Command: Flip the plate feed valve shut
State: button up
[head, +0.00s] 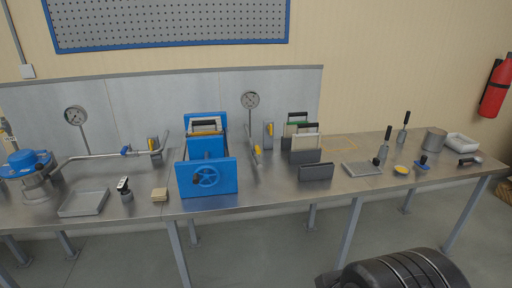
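A blue plate press (207,178) with a handwheel stands left of centre on the steel bench. A pipe (95,156) runs from the blue-topped pump (28,172) at far left toward the press. It carries a small blue fitting (126,151). A yellow lever (152,144) shows by a grey upright block at the pipe's right end. Another yellow lever (270,130) shows on a grey block right of the press, near a second pipe (253,150). No label tells which is the plate feed valve, and the levers are too small to read their positions. My gripper is not in view.
A rack of plates (303,142) stands right of the press. Two gauges (76,116) (250,100) rise behind. A dark rounded part of mine fills the bottom right.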

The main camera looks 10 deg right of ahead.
aim_at(257, 148)
jog(key=i, duration=1.1)
jog(key=i+l, duration=0.15)
jog(key=i, duration=0.95)
